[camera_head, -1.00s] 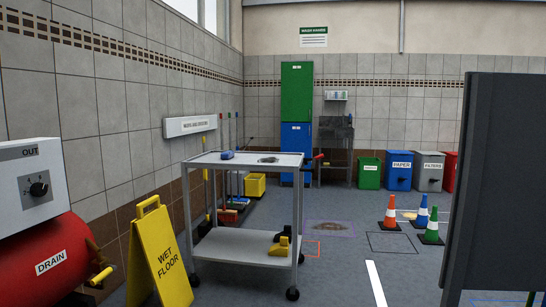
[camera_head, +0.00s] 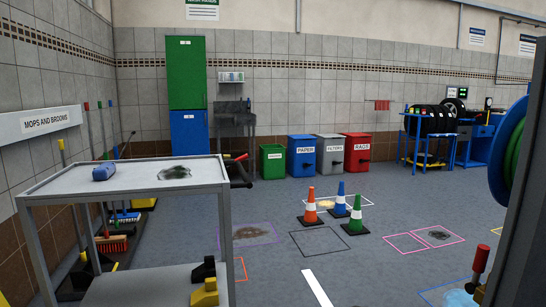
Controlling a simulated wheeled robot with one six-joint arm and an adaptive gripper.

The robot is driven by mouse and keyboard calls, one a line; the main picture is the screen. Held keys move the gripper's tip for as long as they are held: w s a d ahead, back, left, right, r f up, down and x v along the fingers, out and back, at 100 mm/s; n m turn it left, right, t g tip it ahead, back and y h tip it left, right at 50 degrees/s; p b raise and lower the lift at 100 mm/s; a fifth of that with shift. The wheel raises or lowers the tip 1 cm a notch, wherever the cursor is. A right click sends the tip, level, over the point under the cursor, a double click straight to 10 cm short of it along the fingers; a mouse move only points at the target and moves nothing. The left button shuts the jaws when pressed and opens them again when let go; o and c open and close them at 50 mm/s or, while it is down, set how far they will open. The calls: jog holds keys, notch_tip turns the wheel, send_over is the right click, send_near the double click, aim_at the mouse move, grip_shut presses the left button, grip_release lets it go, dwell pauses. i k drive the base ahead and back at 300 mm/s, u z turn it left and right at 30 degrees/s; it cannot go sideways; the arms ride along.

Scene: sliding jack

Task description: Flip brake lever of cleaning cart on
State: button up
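The grey two-shelf cart (camera_head: 45,189) stands at the left front, cut off by the lower edge of the picture. A blue object (camera_head: 104,172) and a dark stain (camera_head: 174,173) are on its top shelf. A black piece (camera_head: 203,270) and a yellow piece (camera_head: 205,293) sit on its lower shelf. I cannot make out a brake lever on the cart; its wheels are out of the picture. My gripper is not in view.
Brooms (camera_head: 112,243) line the left wall. Orange (camera_head: 311,208), blue (camera_head: 340,200) and green (camera_head: 356,216) cones stand mid-floor. Bins (camera_head: 302,155) line the back wall. A dark panel (camera_head: 520,240) and a red-topped post (camera_head: 481,260) are at right.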

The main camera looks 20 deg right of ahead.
aim_at(245, 156)
jog(key=k, duration=0.6)
jog(key=u, duration=0.65)
jog(key=i, duration=1.7)
jog(key=z, duration=0.95)
